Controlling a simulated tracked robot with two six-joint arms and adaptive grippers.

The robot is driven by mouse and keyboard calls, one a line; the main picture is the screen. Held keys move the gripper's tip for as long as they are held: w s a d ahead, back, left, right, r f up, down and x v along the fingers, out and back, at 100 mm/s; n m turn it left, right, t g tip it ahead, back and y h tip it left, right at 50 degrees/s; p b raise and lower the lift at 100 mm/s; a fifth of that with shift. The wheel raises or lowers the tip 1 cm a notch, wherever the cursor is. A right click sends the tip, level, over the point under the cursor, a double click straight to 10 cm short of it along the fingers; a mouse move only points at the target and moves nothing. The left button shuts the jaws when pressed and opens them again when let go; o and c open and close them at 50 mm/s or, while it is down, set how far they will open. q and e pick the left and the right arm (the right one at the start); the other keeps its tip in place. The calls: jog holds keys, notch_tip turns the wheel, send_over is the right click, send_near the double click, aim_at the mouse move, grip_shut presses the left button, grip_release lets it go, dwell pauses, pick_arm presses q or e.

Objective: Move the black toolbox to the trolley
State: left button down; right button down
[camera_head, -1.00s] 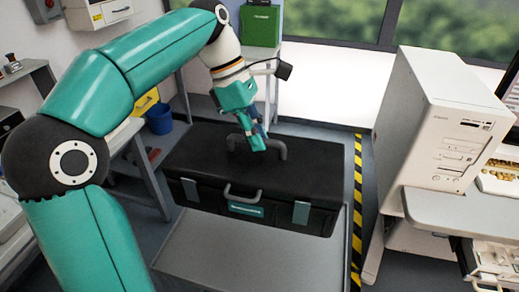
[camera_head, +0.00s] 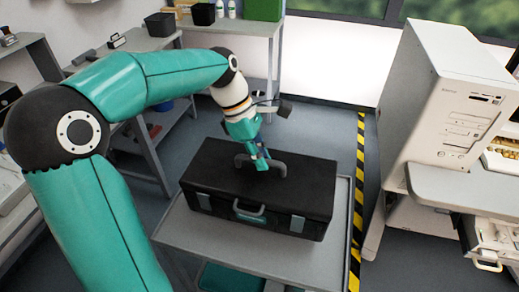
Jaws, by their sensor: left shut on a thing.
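The black toolbox (camera_head: 285,190) is level, over the back part of the grey trolley (camera_head: 215,240). It has a grey front handle and two latches. I cannot tell for certain whether its underside touches the trolley top; the contact is hidden. My left gripper (camera_head: 262,163) reaches down onto the lid and is shut on the toolbox's top handle (camera_head: 280,166). The trolley's front part and right rim are bare. My right gripper is not in view.
A large white machine (camera_head: 440,120) and a bench with an open drawer (camera_head: 492,240) stand at the right. Yellow-black floor tape (camera_head: 358,200) runs beside the trolley. A grey table (camera_head: 225,27) with bins stands behind, and benches line the left.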

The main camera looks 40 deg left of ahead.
pick_arm(q)
jog(key=shift+f, duration=1.7)
jog(key=c, duration=1.1)
grip_release()
jog(key=shift+f, duration=0.1)
jog(key=shift+c, duration=0.2)
jog(key=p+v, duration=0.1)
jog(key=v, duration=1.1)
